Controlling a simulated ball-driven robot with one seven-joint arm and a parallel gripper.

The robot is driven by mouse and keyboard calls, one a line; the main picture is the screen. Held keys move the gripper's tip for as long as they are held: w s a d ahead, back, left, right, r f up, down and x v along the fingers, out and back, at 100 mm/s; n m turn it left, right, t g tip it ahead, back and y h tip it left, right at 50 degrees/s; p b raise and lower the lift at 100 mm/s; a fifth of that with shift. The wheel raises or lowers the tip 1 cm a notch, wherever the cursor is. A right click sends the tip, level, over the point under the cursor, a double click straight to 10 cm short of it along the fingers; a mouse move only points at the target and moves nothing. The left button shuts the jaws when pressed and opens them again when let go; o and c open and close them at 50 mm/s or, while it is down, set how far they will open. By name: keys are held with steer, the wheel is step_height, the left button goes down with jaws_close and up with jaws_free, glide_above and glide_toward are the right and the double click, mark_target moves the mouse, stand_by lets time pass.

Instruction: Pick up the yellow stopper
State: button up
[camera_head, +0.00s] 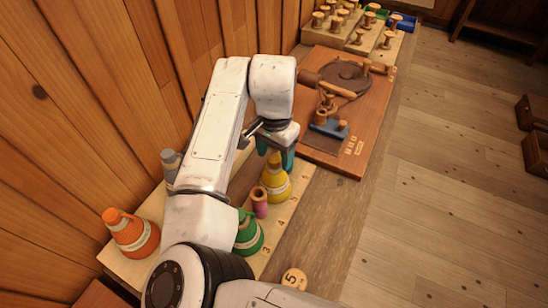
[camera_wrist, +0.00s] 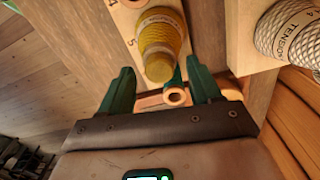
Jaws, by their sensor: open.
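The yellow stopper (camera_head: 277,183) stands upright on a pale numbered board, cone-shaped with a light band and a rounded top. In the wrist view the yellow stopper (camera_wrist: 162,40) shows its rounded top and ribbed side. My gripper (camera_head: 276,154) is open, its teal fingers pointing down just above the stopper's top. In the wrist view my gripper (camera_wrist: 159,70) has its fingers apart, with the stopper's top in the picture between them. I see no clear contact. The fingers hold nothing.
A pink-wound spool (camera_head: 259,203) and a green cone (camera_head: 248,234) stand close by the stopper. An orange cone (camera_head: 132,234) and a grey one (camera_head: 170,163) stand near the wall. A wooden board with a spiral (camera_head: 345,80) lies beyond. The bench strip (camera_head: 325,225) at right is mostly clear.

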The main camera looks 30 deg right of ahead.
steer(key=shift+f, duration=0.35)
steer(key=shift+c, duration=0.2)
steer(key=c, duration=1.1)
